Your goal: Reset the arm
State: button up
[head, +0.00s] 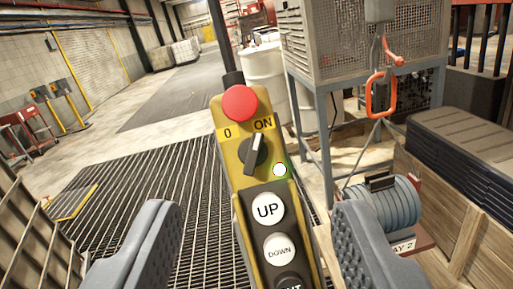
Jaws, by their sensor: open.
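My gripper (253,250) shows at the bottom of the head view as two grey ribbed fingers, wide apart. Between and beyond them hangs a yellow control pendant (228,180), tilted slightly. It has a red mushroom button (240,104) on top, a black rotary switch (255,153) between the labels 0 and ON, and a small white lamp or button (280,170). Below are white buttons marked UP (268,209) and DOWN (280,250), with another partly cut off by the frame edge. I cannot tell whether the fingers touch the pendant; gaps show on both sides.
A metal grating (160,190) covers the floor. At right stand a mesh cage on a frame (335,45), an orange hook loop (381,93), a hose reel (385,215) and a wooden crate (460,200) with dark cases. A white drum (263,75) is behind the pendant. Open floor lies far left.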

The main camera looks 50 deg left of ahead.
jog(key=w+d+r+m+t+h+b, duration=0.1)
jog(key=w+d+r+m+t+h, duration=0.25)
jog(key=d, duration=0.55)
jog(key=w+d+r+h+b, duration=0.25)
jog(key=d+r+h, duration=0.25)
jog(key=d+r, duration=0.3)
jog(key=s+d+r+m+g+h+b, duration=0.1)
jog(key=s+d+r+m+h+b, duration=0.1)
jog(key=s+d+r, duration=0.7)
jog(key=shift+s+r+h, duration=0.15)
jog(key=shift+r+h, duration=0.1)
jog(key=shift+h, duration=0.6)
